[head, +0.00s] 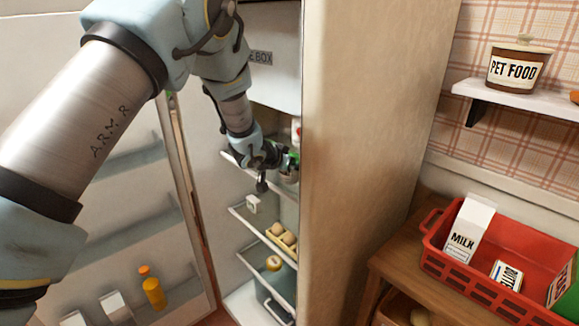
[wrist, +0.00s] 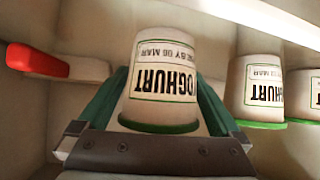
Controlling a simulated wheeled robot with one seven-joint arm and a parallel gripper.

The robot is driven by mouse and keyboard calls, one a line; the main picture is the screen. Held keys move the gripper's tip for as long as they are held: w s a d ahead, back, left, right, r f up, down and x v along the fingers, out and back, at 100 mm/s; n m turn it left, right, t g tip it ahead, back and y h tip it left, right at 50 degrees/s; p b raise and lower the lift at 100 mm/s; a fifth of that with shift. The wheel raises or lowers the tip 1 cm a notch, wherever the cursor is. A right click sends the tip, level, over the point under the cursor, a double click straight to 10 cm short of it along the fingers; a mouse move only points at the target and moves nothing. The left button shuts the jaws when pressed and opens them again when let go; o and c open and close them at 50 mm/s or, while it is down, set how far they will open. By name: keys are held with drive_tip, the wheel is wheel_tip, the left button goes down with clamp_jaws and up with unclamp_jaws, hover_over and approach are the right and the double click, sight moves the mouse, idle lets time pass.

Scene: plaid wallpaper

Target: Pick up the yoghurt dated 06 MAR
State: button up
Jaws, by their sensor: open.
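A white yoghurt pot (wrist: 165,75) with a green rim stands between the two green fingers of my gripper (wrist: 160,105) in the wrist view. Its printed date ends in MAR; the day looks like 06 or 08, too small to be sure. The fingers are open on either side of it, and I cannot tell whether they touch it. A second yoghurt pot (wrist: 262,92), also dated MAR, stands to the right, with a third pot (wrist: 304,95) at the right edge, partly cut off. In the head view my gripper (head: 276,160) is inside the fridge at the upper shelf.
A red-ended object (wrist: 38,62) lies left of the pots. Lower shelves hold yellowish items (head: 281,236). Outside, a red crate (head: 470,279) with a milk carton (head: 468,228) sits at the right.

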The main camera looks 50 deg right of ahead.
drive_tip(key=shift+c, duration=0.4)
drive_tip(key=c, duration=1.1)
drive_tip(key=shift+c, duration=0.3)
drive_tip(key=shift+r, duration=0.1)
